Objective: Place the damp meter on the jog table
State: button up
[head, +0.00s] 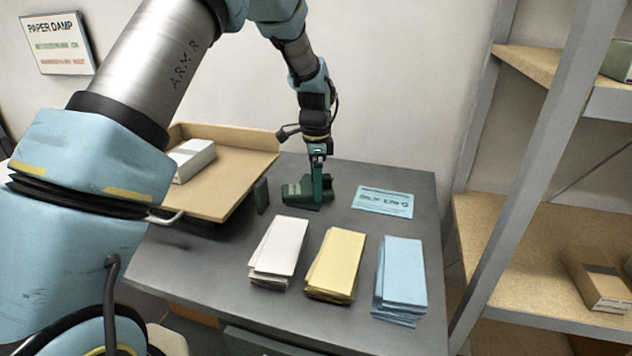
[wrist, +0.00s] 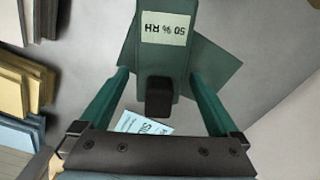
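The damp meter is a dark green device (head: 307,190) on the grey table, behind the paper stacks. In the wrist view the damp meter (wrist: 165,65) shows a label reading 50 % RH, a black knob and a wider green base. My gripper (head: 318,168) points down at it. In the wrist view the two green fingers of my gripper (wrist: 160,80) stand on either side of its body; whether both touch it I cannot tell. The jog table appears to be the tan, rimmed, tilted tray (head: 228,182) at the left, with a white-topped pack (head: 190,158) on it.
White (head: 279,252), yellow (head: 336,262) and blue (head: 400,275) paper stacks line the grey table's (head: 220,295) front. A blue printed card (head: 384,201) lies right of the meter. Shelving (head: 545,215) stands at the right. A paper damp sign (head: 58,43) hangs on the wall.

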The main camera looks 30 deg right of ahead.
jog(key=shift+r, duration=0.1)
notch_tip(320, 180, up, 12)
jog(key=b, duration=0.1)
jog(key=shift+b, duration=0.3)
jog(key=a+n, duration=0.3)
jog(key=a, duration=0.4)
jog(key=a+n, duration=0.3)
jog(key=a, duration=0.4)
jog(key=w+a+f+n, duration=0.1)
jog(key=a+n, duration=0.2)
jog(key=a, duration=0.4)
jog(key=shift+a+n+t, duration=0.2)
jog(key=shift+n+t, duration=0.2)
jog(key=s+a+f+n, duration=0.1)
jog(key=s+a+n, duration=0.4)
jog(key=a, duration=0.3)
jog(key=s+a+f+n, duration=0.2)
jog(key=s+a+n, duration=0.4)
jog(key=a, duration=0.3)
jog(key=shift+f+t, duration=0.15)
jog(key=shift+t, duration=0.25)
jog(key=shift+a, duration=0.1)
jog(key=shift+r+p, duration=0.4)
